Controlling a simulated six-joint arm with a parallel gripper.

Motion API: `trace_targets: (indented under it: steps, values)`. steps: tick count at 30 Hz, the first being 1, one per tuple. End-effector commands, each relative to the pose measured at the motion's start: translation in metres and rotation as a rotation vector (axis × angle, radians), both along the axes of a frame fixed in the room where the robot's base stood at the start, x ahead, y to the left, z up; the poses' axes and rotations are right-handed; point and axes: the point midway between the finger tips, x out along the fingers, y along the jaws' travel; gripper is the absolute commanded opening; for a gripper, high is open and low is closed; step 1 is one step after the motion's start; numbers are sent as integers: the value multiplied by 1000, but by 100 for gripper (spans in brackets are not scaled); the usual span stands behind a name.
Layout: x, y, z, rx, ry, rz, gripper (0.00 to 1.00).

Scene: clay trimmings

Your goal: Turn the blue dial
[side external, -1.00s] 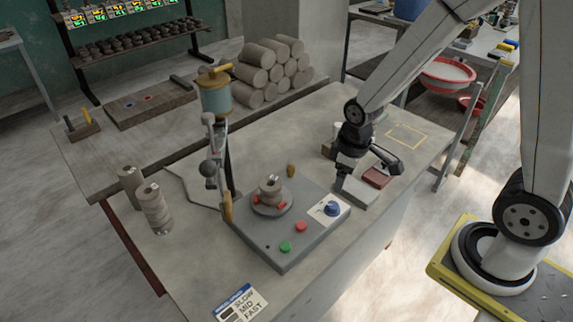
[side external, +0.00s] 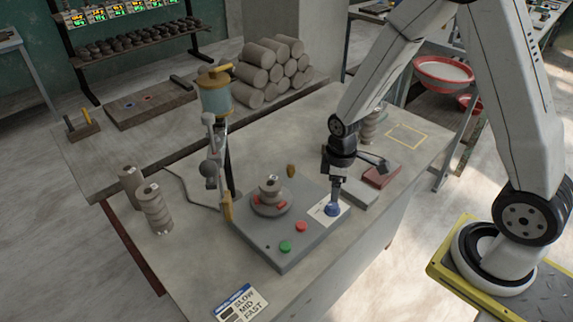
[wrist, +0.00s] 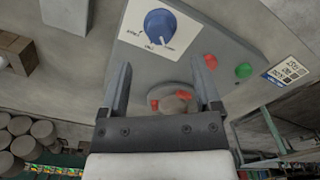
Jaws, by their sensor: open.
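The blue dial (side external: 332,210) sits on a white label plate at the right corner of the grey wheel box (side external: 290,245). In the wrist view the dial (wrist: 160,23) shows near the top, with a white mark on its lower right and small lettering around it. My gripper (side external: 336,196) points down just above the dial in the side view, close to it; whether it touches cannot be told there. In the wrist view my gripper (wrist: 160,68) is open and empty. Its two fingers are spread, and the dial lies beyond their tips, not between them.
The box also carries a red button (side external: 301,226), a green button (side external: 285,246) and a turntable (side external: 271,203) with a small clay piece. A lever post (side external: 216,150) stands behind it. A grey block (side external: 360,193) and a reddish block (side external: 381,175) lie to the right.

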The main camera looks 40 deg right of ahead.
Motion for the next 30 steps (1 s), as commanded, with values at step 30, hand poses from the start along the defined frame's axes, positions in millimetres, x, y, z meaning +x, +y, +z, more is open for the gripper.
trace_targets:
  steps: [30]
  values:
    - [0,0,-66,2,-1,0,81]
